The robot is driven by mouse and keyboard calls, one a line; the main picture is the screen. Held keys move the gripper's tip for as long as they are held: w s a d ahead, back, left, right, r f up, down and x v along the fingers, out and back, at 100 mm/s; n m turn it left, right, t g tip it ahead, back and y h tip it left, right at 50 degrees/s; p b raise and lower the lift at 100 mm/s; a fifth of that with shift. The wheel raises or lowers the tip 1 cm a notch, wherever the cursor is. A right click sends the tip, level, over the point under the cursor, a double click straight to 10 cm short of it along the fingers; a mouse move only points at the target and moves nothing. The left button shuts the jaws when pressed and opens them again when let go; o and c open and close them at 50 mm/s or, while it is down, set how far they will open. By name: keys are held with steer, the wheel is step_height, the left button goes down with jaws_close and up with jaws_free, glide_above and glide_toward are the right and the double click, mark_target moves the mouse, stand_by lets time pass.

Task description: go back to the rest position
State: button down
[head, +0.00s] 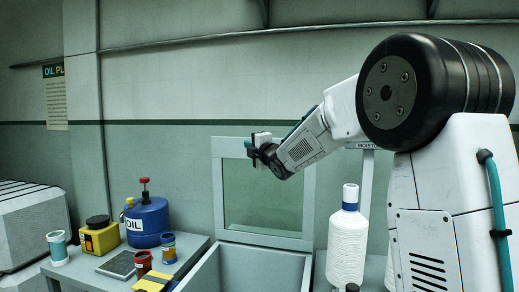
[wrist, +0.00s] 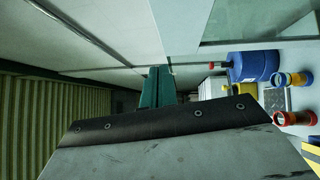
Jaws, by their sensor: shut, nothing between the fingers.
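My gripper (head: 250,148) is at the end of my raised arm, in front of the wall and the glass panel of an open bin in the head view. In the wrist view its green fingers (wrist: 157,86) are together, with nothing held between them. The gripper is up in the air, above and to the right of the bench items, and touches nothing that I can see.
A grey bench (head: 75,277) at lower left carries a blue oil can (head: 147,225), a yellow box (head: 100,238), a red jar (head: 143,263) and other small containers. A white thread cone (head: 347,245) stands right of the open bin (head: 205,272).

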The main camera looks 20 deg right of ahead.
steer(key=s+d+f+m+g+h, duration=0.25)
steer(key=s+f+m+g, duration=0.35)
steer(key=s+f, duration=0.4)
steer(key=s+d+f+m+g+h, duration=0.2)
steer(key=s+f+m+g+h, duration=0.15)
steer(key=s+f+m, duration=0.6)
steer(key=s+a+f+m+g+y, duration=0.1)
steer(key=s+a+g, duration=0.3)
steer(key=s, duration=1.3)
steer(key=s+a+m+g+y, duration=0.2)
steer(key=s+a+m+g, duration=0.2)
steer(key=s, duration=1.3)
steer(key=a, duration=0.3)
steer(key=shift+s+a+f+y, duration=0.2)
steer(key=shift+f+y, duration=0.1)
steer(key=shift+f, duration=0.05)
